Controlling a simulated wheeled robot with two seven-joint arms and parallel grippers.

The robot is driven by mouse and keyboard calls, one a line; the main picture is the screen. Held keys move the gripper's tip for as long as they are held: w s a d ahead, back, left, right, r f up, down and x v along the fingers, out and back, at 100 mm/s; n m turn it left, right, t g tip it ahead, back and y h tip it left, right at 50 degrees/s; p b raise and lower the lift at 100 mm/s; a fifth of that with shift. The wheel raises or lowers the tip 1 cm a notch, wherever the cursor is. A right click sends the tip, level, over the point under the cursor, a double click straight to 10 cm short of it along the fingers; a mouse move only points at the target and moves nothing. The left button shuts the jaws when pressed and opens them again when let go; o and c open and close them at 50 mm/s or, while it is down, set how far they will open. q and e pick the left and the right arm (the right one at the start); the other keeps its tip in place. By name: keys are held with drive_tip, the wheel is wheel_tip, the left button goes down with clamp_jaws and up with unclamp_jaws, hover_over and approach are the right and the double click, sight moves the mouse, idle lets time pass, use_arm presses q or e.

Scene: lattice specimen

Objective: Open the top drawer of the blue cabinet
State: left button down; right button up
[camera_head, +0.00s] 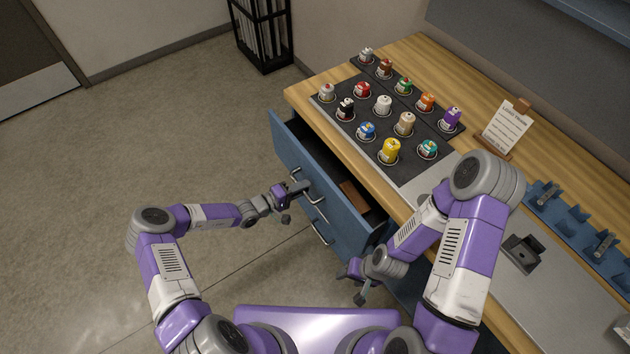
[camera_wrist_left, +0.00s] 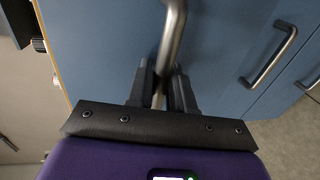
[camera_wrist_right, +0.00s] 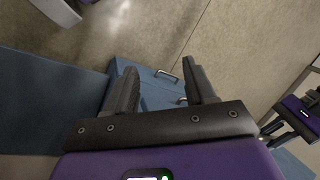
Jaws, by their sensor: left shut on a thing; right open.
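The blue cabinet's top drawer (camera_head: 345,222) stands pulled out from under the wooden worktop, and its dark inside shows. A brown thing (camera_head: 353,197) lies inside it. My left gripper (camera_head: 296,190) is at the drawer's metal bar handle. In the left wrist view my left gripper (camera_wrist_left: 160,88) is shut around the handle (camera_wrist_left: 173,35). My right gripper (camera_head: 352,284) is open and empty, low beside the cabinet, apart from the drawer. In the right wrist view the drawer (camera_wrist_right: 150,90) shows beyond my open right gripper (camera_wrist_right: 162,85).
A second handle (camera_head: 320,233) sits lower on the cabinet front. On the wooden worktop (camera_head: 312,92), several coloured bottles stand on dark trays, beside a label card (camera_head: 505,127) and a blue rack (camera_head: 580,228). The floor (camera_head: 190,120) left of the drawer is clear.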

use_arm(q)
drive_tip(key=f+p+v, duration=0.1)
drive_tip(key=f+v, duration=0.1)
drive_tip(key=v, duration=1)
drive_tip(key=f+p+v, duration=0.1)
drive_tip(key=f+v, duration=0.1)
drive_tip(key=v, duration=1)
drive_tip(key=shift+s+a+f, duration=0.3)
drive_tip(key=shift+s+a, duration=0.05)
drive_tip(key=shift+a, duration=0.15)
drive_tip(key=c, duration=1.2)
unclamp_jaws()
drive_tip(key=v, duration=0.7)
drive_tip(key=shift+s+a, duration=0.2)
